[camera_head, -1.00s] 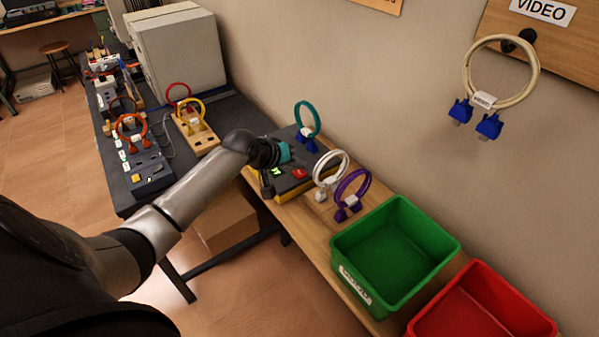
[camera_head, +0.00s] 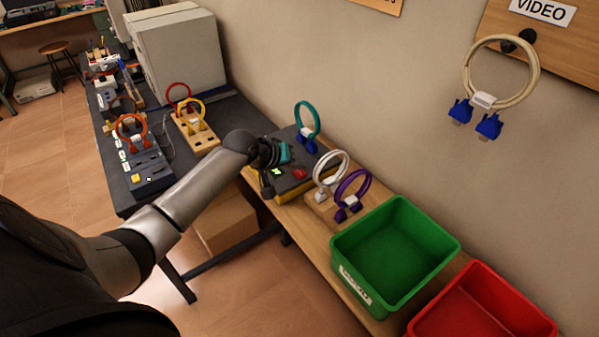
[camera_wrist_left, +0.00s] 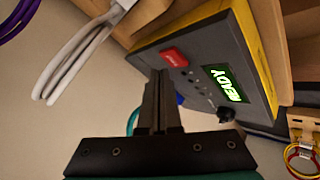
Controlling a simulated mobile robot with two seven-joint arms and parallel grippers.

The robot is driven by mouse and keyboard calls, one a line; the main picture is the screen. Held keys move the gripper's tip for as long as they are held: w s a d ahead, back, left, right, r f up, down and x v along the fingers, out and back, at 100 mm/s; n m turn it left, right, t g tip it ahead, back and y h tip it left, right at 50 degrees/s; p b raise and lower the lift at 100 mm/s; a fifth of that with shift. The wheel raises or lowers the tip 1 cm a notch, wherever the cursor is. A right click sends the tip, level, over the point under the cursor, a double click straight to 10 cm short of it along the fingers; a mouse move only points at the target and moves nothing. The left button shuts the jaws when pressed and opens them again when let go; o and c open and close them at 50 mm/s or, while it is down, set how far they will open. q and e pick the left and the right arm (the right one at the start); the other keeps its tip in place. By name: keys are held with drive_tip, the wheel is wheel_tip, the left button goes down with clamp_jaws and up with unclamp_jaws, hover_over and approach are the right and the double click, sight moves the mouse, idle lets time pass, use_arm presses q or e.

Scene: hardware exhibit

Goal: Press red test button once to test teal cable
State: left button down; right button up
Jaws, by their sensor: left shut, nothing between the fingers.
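The tester (camera_head: 292,174) is a dark box with yellow sides on the wooden bench. Its red test button (camera_head: 299,174) also shows in the left wrist view (camera_wrist_left: 174,56), next to a green screen (camera_wrist_left: 226,83) reading READY. The teal cable (camera_head: 307,118) stands on the tester's far side, its blue connectors (camera_head: 307,139) at the box. My left gripper (camera_wrist_left: 159,78) is shut and empty. In the wrist view its fingertips lie just below the red button; I cannot tell whether they touch. In the head view the left gripper (camera_head: 282,153) is over the tester. My right gripper is not in view.
A white cable (camera_head: 330,170) and a purple cable (camera_head: 352,188) stand on a wooden block beside the tester. A green bin (camera_head: 395,252) and a red bin (camera_head: 482,310) are further right. A dark table (camera_head: 117,183) with other cables is left. A beige cable (camera_head: 500,72) hangs on the wall.

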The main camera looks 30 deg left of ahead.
sight(297, 176)
use_arm(q)
drive_tip(key=shift+f, duration=0.1)
idle(0.4)
drive_tip(key=shift+f, duration=0.3)
drive_tip(key=shift+f, duration=0.45)
idle(0.6)
idle(0.3)
drive_tip(key=shift+r+p, duration=0.85)
drive_tip(key=shift+p, duration=0.15)
wheel_tip(297, 176, up, 5)
drive_tip(key=p, duration=0.5)
drive_tip(key=shift+r+p, duration=0.1)
drive_tip(key=shift+p, duration=0.25)
